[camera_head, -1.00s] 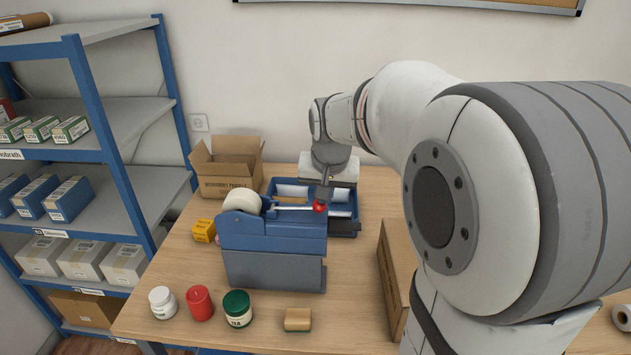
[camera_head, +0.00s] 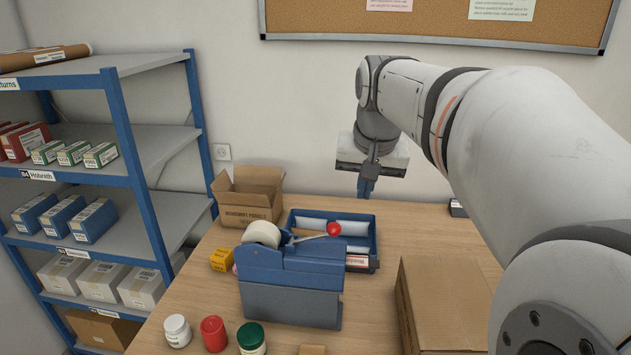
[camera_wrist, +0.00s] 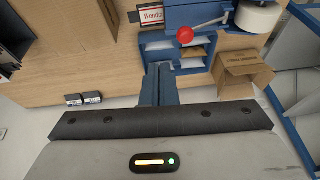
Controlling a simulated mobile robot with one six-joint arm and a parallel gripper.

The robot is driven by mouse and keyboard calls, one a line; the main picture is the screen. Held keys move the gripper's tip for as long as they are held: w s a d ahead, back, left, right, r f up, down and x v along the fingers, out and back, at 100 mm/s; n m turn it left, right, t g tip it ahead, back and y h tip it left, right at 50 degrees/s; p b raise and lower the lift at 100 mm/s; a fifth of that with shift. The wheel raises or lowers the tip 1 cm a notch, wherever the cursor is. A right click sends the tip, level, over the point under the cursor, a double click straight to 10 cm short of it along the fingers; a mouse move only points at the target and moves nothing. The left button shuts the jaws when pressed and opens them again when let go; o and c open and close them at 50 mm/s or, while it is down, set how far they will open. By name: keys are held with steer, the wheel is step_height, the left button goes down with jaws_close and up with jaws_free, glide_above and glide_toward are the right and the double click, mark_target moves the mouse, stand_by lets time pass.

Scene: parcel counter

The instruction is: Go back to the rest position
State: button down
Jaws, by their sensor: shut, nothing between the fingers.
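My gripper (camera_head: 366,187) is raised above the back of the wooden counter (camera_head: 420,232), in front of the wall. Its fingers are together and hold nothing. In the wrist view the shut blue fingers (camera_wrist: 159,82) point toward the counter, with the blue tray (camera_wrist: 178,50) just beyond them. My arm reaches in from the right of the head view. No rest position is marked in either view.
A blue tape dispenser (camera_head: 290,285) with a red-knobbed lever stands before the blue tray (camera_head: 375,240). An open carton (camera_head: 248,197) is at the back left, a closed carton (camera_head: 445,305) at the right. Jars line the front. Shelving (camera_head: 122,150) stands left.

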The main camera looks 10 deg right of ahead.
steer(key=s+a+f+n, duration=0.2)
steer(key=s+a+f, duration=0.1)
steer(key=s+f, duration=0.4)
steer(key=s+a+f+n, duration=0.2)
steer(key=s+a+f, duration=0.2)
steer(key=s+f, duration=0.4)
steer(key=shift+s+a+f+n+g+y, duration=0.15)
steer(key=shift+s+a+n+g+y, duration=0.15)
steer(key=shift+y, duration=0.1)
stand_by(3.7)
